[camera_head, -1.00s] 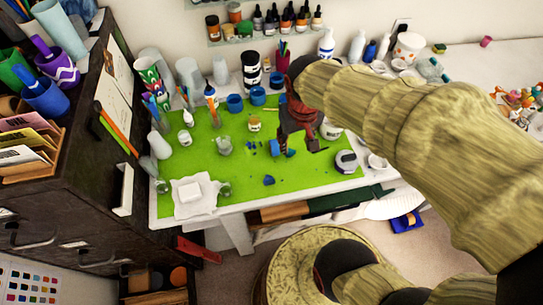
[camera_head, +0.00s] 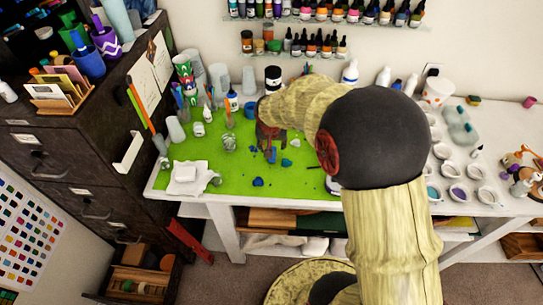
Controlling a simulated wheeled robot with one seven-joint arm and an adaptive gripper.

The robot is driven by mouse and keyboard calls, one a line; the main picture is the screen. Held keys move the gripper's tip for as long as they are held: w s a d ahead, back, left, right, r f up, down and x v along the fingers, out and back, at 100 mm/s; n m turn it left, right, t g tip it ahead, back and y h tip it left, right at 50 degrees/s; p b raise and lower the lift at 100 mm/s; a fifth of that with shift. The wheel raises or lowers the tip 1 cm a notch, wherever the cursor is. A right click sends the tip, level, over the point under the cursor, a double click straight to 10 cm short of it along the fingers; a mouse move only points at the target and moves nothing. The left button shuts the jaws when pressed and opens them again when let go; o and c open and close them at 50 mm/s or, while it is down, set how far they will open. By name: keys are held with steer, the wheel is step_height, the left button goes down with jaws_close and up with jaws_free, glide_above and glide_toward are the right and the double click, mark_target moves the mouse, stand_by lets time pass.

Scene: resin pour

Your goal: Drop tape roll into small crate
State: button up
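My gripper (camera_head: 268,146) is dark red and points down over the green mat (camera_head: 225,178), left of my arm. It is small in the view and partly behind my wrist. I cannot tell whether its fingers are open or hold anything. A blue piece (camera_head: 271,156) shows right at the fingers; whether it is held or lies on the mat is unclear. A pale round item (camera_head: 333,186) at the mat's right edge is mostly hidden by my arm and could be the tape roll.
Blue bits (camera_head: 258,182) and small cups lie on the mat. A white block on a cloth (camera_head: 184,188) sits at its front left. Bottles and cups line the back. Small white bowls (camera_head: 478,197) stand at right. The dark cabinet (camera_head: 75,160) flanks the table's left.

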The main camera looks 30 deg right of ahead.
steer(key=b+x, duration=0.1)
steer(key=x, duration=0.6)
steer(key=shift+w+f, duration=0.15)
steer(key=shift+f, duration=0.05)
steer(key=shift+c, duration=0.2)
jaws_close()
